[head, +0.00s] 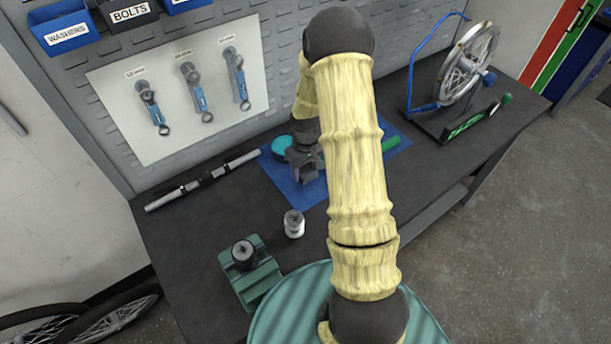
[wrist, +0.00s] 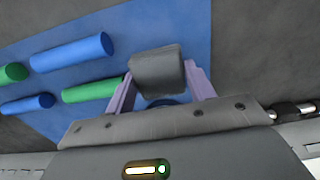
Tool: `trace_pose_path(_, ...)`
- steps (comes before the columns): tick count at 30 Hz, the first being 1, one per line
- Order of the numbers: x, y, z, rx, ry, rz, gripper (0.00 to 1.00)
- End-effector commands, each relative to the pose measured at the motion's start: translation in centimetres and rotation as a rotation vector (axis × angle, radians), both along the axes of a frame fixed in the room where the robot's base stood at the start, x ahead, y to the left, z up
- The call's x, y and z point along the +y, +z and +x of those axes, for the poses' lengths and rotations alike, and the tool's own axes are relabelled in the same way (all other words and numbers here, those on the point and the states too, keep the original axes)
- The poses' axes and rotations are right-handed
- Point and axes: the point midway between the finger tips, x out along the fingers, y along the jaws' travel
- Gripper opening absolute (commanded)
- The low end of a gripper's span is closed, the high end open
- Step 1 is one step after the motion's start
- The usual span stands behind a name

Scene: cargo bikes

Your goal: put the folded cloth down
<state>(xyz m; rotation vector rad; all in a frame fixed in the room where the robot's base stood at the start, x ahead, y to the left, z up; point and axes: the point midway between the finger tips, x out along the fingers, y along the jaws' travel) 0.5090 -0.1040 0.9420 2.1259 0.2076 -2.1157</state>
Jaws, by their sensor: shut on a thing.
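The folded cloth (wrist: 157,70) is a dark grey bundle between the two lavender fingers of my gripper (wrist: 160,85) in the wrist view. My gripper is shut on it. In the head view my gripper (head: 304,170) is low over the blue mat (head: 312,198) on the dark bench. The mat (wrist: 190,28) also shows behind the cloth in the wrist view. The cloth is hard to make out in the head view, and I cannot tell whether it touches the mat.
Blue and green cylinders (wrist: 75,52) lie on the mat beside the cloth. A teal dish (head: 281,144) is left of my gripper. A wheel stand (head: 465,75) is at right.

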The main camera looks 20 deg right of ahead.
Motion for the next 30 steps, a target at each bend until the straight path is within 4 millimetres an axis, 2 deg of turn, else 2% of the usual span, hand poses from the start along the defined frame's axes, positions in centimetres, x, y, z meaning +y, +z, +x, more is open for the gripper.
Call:
trace_pose_path(6, 0.0, -0.4, 0.0, 0.001, -0.001, 0.001, 0.32)
trace_pose_path(15, 0.0, -3.9, 0.0, 0.001, 0.0, 0.001, 0.32)
trace_pose_path(28, 0.0, -4.6, 0.0, 0.0, 0.0, 0.0, 0.32)
trace_pose_path(29, 0.0, -4.4, 0.0, 0.0, 0.0, 0.0, 0.59)
trace_pose_path(30, 0.0, -4.4, 0.0, 0.0, 0.0, 0.0, 0.67)
